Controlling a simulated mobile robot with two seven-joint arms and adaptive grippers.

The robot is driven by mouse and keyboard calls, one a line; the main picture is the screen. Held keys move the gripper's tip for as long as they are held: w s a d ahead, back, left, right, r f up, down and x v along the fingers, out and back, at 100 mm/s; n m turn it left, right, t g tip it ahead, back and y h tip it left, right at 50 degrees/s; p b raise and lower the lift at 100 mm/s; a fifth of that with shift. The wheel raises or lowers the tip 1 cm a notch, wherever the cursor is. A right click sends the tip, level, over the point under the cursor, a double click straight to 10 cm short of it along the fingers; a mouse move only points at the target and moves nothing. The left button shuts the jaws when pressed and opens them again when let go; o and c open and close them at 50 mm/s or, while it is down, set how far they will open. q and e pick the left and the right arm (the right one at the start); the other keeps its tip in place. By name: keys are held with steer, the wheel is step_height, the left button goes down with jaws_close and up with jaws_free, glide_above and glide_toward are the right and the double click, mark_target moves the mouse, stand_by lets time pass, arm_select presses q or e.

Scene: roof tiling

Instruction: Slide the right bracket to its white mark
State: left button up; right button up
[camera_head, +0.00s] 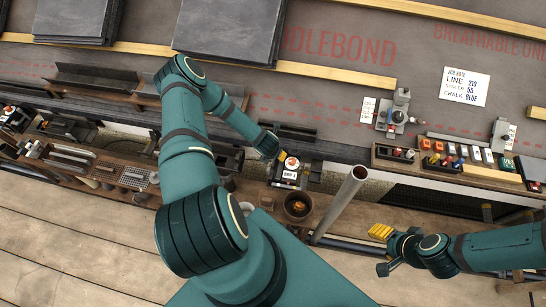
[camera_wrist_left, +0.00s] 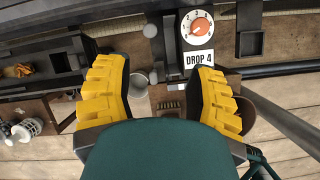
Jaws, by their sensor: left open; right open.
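Two grey brackets stand at the roof's lower edge in the head view. The right bracket (camera_head: 499,134) is upright at the far right, with a white labelled card (camera_head: 512,136) beside it. The left bracket (camera_head: 397,112) has a white card (camera_head: 368,108) on its left. I cannot make out the right bracket's white mark. My right gripper (camera_head: 381,234) is open and empty, low and to the left of the right bracket, well apart from it. My left gripper (camera_head: 276,153) is open over the dial box (camera_head: 290,172); its yellow fingers spread in the left wrist view (camera_wrist_left: 159,75).
A grey pipe (camera_head: 340,203) rises left of my right gripper. A brown pot (camera_head: 297,206) stands nearby. Dark slates (camera_head: 228,30) lie upslope.

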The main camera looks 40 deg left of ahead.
arm_select(q)
steer(key=shift+n, duration=0.7)
steer(key=b+x, duration=0.1)
steer(key=x, duration=0.3)
steer(key=a+b+x, duration=0.1)
steer(key=b+x, duration=0.1)
steer(key=x, duration=0.3)
steer(key=s+b+x, duration=0.1)
steer(key=x, duration=0.4)
steer(key=shift+w+a+f+b, duration=0.15)
steer(key=shift+a+f+b, duration=0.1)
steer(key=shift+f+b, duration=0.05)
jaws_close()
